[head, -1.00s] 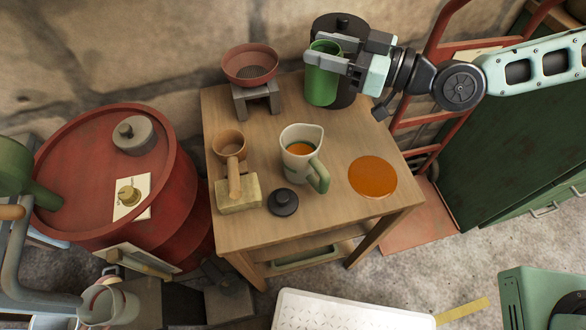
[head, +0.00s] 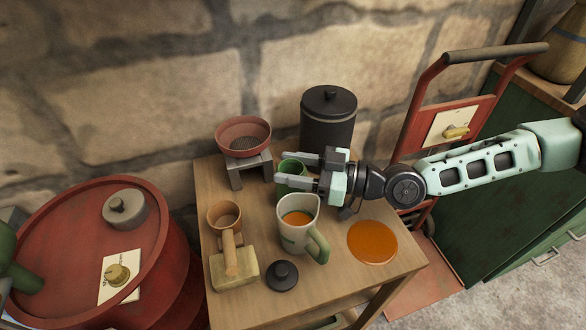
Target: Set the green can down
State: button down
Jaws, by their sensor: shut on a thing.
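The green can (head: 290,167) is upright on the wooden table's back half or just over it, between the metal stand and the cream pitcher. My gripper (head: 289,171) reaches in from the right and is shut on the can, with a finger on either side. The near finger and the pitcher hide part of the can's body. I cannot tell whether its base touches the table (head: 326,268).
The pitcher (head: 294,238) with orange liquid stands close in front. A red bowl (head: 243,135) on a stand is at left, a black canister (head: 327,125) behind.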

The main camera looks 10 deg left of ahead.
jog(key=shift+f, duration=0.2)
jog(key=shift+f, duration=0.15)
jog(key=c, duration=0.7)
grip_release()
jog(key=shift+r, duration=0.35)
jog(key=d+b, duration=0.1)
jog(key=d, duration=0.7)
jog(key=s+d+b, duration=0.1)
jog(key=d, duration=0.3)
jog(key=shift+f+b, duration=0.15)
jog(key=shift+b, duration=0.15)
